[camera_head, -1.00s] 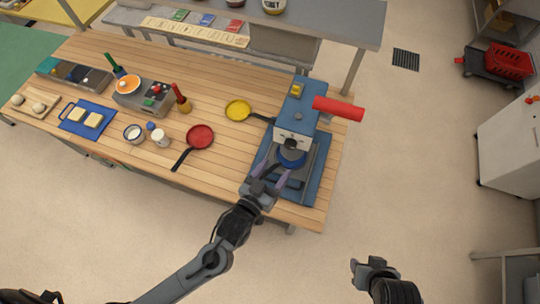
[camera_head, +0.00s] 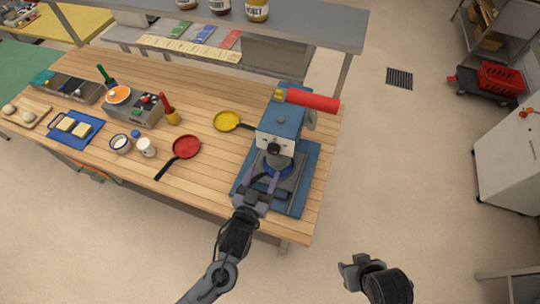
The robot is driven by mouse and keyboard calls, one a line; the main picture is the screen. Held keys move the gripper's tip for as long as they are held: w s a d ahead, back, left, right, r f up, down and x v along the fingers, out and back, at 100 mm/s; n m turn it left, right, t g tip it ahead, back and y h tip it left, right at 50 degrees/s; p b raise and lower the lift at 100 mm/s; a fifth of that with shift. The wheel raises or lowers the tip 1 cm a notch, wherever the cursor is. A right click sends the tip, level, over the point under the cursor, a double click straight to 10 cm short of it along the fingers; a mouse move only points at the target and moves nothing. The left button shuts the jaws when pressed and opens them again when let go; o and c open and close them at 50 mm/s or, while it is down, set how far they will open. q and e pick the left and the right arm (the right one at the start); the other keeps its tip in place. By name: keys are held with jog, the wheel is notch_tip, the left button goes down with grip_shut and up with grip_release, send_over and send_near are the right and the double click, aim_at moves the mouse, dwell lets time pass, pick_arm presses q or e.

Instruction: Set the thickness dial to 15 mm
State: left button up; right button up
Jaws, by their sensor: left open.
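A blue press-like machine (camera_head: 283,117) with a red handle (camera_head: 314,100) stands at the right end of the wooden table. Its pale front face carries a dark round dial (camera_head: 274,149); its markings are too small to read. Below the face is a round blue part (camera_head: 270,167) over a grey plate. My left gripper (camera_head: 261,178) is open in front of the machine, its fingers pointing up toward the dial from just below. I cannot tell whether it touches anything. My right gripper (camera_head: 352,264) hangs over the floor, away from the table, with its jaw opening unclear.
A yellow pan (camera_head: 227,120) lies left of the machine and a red pan (camera_head: 187,147) further left. A white cup (camera_head: 146,147), a blue board (camera_head: 76,130) and a burner unit (camera_head: 133,108) are farther left. A grey shelf (camera_head: 290,28) overhangs the back.

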aim_at(272, 153)
pick_arm(q)
jog(key=shift+p+x, duration=0.35)
jog(key=shift+x, duration=3.2)
jog(key=shift+c, duration=0.3)
jog(key=c, duration=1)
